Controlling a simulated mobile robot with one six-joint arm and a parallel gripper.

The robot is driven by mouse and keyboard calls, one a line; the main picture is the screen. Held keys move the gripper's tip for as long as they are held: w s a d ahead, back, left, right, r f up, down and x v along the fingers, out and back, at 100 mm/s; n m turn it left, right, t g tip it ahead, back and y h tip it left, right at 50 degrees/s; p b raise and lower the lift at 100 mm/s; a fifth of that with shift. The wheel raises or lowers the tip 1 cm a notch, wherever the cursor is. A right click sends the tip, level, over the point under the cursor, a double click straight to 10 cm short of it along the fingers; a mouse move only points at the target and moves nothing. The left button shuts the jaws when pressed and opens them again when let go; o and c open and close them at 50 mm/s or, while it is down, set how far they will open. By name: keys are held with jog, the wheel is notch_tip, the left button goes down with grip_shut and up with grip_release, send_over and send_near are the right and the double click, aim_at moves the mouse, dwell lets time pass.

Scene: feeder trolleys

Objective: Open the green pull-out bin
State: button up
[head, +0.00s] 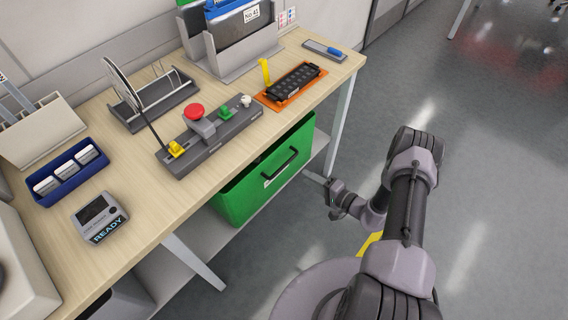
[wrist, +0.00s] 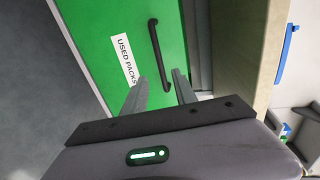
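The green pull-out bin (head: 245,190) sits under the wooden workbench, its front facing my arm. A black bar handle (head: 287,164) and a white label are on its front. In the wrist view the green front (wrist: 88,22) fills the upper left, with the handle (wrist: 154,40) and a label reading "USED PACKS" (wrist: 126,60). My gripper (head: 333,188) is in front of the bin, right of the handle in the head view. In the wrist view its two fingers (wrist: 157,82) are apart, with the handle's lower end appearing between their tips. I see no grip on it.
The workbench (head: 135,225) overhangs the bin, and its edge (wrist: 262,60) runs close on the right in the wrist view. A bench leg (head: 342,125) stands right of the bin. A control box with a red button (head: 195,111) and an orange tray (head: 268,101) are on top. The floor at right is clear.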

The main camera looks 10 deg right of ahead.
aim_at(284, 164)
jog(key=b+x, duration=0.3)
jog(key=x, duration=0.9)
jog(key=shift+b, duration=0.35)
grip_shut()
dwell(0.6)
